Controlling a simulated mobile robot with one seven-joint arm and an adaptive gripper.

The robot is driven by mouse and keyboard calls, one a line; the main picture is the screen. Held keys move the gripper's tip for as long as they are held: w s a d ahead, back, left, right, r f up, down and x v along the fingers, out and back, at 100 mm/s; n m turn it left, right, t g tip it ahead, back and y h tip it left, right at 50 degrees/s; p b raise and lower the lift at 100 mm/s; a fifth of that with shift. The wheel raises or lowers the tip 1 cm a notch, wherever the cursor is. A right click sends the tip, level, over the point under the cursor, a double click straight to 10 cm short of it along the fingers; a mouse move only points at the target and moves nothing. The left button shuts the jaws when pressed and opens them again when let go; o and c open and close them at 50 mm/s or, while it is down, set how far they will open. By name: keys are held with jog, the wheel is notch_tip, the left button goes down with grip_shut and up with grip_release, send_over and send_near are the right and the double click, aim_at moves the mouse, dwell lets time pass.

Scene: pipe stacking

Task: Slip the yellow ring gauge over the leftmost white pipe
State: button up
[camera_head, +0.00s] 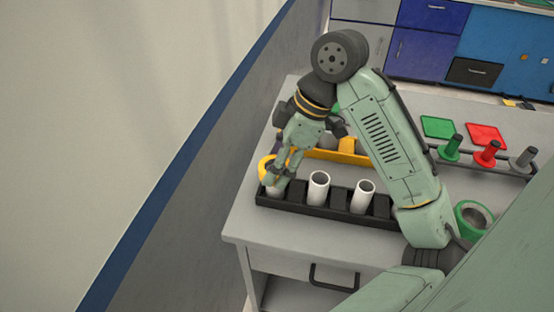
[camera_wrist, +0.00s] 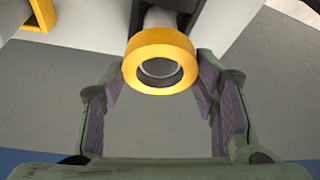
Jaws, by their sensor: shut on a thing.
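The yellow ring gauge (camera_head: 264,168) is at the leftmost white pipe (camera_head: 275,189), at the left end of the black rack (camera_head: 293,203). My gripper (camera_head: 279,173) is shut on the ring, just over that pipe's top. In the wrist view the ring (camera_wrist: 138,76) sits between the fingertips, its opening facing the camera. The leftmost pipe (camera_wrist: 158,17) shows behind it, and a pale rim shows inside the opening. The ring overlaps the pipe's end; I cannot tell how far it is around it. My fingers partly hide both in the head view.
Two more white pipes (camera_head: 318,188) (camera_head: 363,196) stand upright in the rack to the right. A yellow tray (camera_head: 327,154) lies behind the rack. A green ring (camera_head: 474,217) is at the right, near green, red and grey pegs. A grey wall is close at the left.

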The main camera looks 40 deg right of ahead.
jog(key=shift+f, duration=0.1)
dwell(0.4)
jog(key=o, duration=1.3)
jog(key=v, duration=1.2)
